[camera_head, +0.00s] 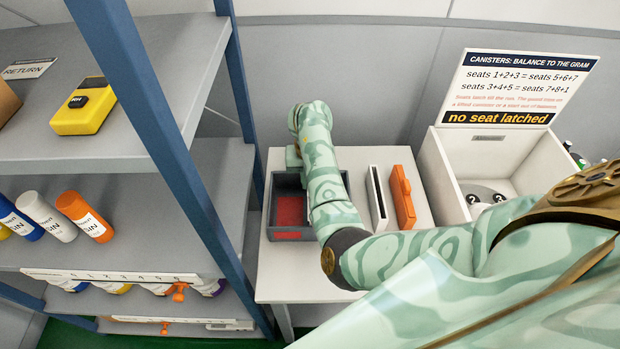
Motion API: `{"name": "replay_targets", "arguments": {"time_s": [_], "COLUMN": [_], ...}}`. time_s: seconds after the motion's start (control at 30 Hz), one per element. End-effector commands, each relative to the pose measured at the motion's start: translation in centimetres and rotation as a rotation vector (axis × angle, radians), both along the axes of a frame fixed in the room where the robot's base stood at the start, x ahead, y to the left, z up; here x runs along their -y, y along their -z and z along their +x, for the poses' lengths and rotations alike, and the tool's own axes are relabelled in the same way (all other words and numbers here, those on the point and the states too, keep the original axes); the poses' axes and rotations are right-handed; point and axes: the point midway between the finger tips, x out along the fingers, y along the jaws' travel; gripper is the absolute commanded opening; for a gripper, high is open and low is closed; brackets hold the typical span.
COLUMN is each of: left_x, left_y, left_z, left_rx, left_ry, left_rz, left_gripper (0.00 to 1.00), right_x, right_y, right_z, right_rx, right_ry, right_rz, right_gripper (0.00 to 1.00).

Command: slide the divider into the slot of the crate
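A dark grey open crate (271,210) with a red patch inside stands at the left of the white table. An orange upright panel (403,197), which looks like the divider, stands on the table to the right. Just left of it is a white block with a long dark slot (378,197); I cannot tell whether this slot belongs to a crate. My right arm comes in from the right and passes over the table. My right gripper (294,157) is at the back of the grey crate; its fingers are largely hidden, and I see nothing clearly held. My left gripper is not in view.
A blue-framed shelf (170,150) with a yellow device (84,106) and several canisters (85,216) stands close at the left. A white bin (445,178) under a sign reading "no seat latched" (497,117) is at the right. The table's front left (290,282) is bare.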

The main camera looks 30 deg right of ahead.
Motion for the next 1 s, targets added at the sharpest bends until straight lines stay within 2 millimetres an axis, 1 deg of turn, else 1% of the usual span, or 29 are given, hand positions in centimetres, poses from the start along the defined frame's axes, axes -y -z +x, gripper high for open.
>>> {"name": "replay_targets", "arguments": {"time_s": [0.87, 0.9, 0.97, 1.0], "left_x": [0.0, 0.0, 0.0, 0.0], "left_y": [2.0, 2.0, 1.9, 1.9], "left_z": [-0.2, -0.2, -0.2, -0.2], "left_rx": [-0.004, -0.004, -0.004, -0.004], "left_ry": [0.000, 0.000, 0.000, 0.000], "left_rz": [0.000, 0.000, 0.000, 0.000], "left_gripper": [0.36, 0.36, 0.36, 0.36], "right_x": [0.0, 0.0, 0.0, 0.0], "right_y": [2.3, 2.3, 2.2, 2.2], "right_z": [0.0, 0.0, 0.0, 0.0], "right_rx": [0.000, 0.001, 0.001, 0.001], "right_ry": [0.000, 0.000, 0.000, 0.000], "right_rz": [0.000, -0.001, -0.001, -0.001], "right_gripper": [0.00, 0.21, 0.38, 0.41]}}
